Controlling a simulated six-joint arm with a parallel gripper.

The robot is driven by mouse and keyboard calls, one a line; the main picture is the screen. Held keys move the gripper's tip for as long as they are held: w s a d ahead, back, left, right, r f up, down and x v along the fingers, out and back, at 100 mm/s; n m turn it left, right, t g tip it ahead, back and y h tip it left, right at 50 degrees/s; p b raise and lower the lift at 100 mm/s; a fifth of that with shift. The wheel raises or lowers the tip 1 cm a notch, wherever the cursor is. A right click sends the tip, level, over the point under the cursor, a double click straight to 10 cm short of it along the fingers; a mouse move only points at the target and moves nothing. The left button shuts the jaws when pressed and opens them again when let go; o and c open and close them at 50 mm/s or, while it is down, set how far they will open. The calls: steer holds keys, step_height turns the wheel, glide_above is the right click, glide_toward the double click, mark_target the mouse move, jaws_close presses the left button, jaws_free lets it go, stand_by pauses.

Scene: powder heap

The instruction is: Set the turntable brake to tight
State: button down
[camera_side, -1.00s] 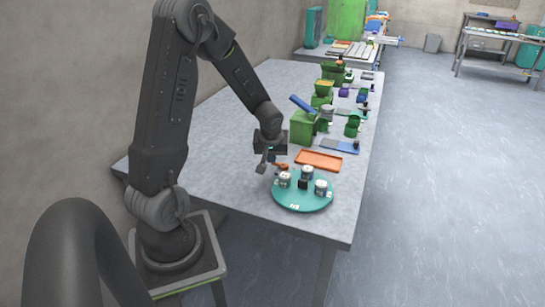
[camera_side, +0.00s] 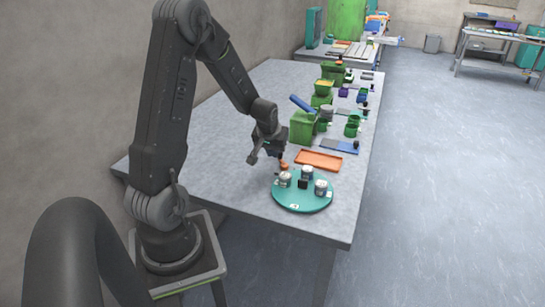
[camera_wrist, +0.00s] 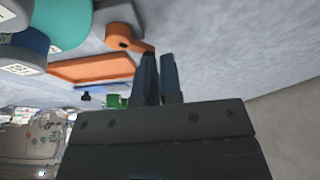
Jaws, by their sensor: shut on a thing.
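The teal turntable (camera_side: 318,207) stands near the table's front edge and carries several grey jars, such as the front right one (camera_side: 321,188), and a small black block (camera_side: 303,184). The orange brake lever (camera_side: 284,167) is at the turntable's back left edge. In the wrist view the lever's round hub (camera_wrist: 122,36) shows, with its arm reaching right to the fingertips. My gripper (camera_wrist: 159,58) is shut on the tip of that arm; it also shows in the side view (camera_side: 278,159). Part of the turntable (camera_wrist: 68,18) shows at upper left in the wrist view. The brake's markings cannot be read.
An orange tray (camera_side: 319,166) lies just behind the turntable. More small containers line the table's right side. The table left of my gripper is clear.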

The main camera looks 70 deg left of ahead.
steer(key=shift+w+a+f, duration=0.1)
steer(key=shift+w+a, duration=0.35)
steer(key=shift+w, duration=0.45)
steer(key=shift+d, duration=0.8)
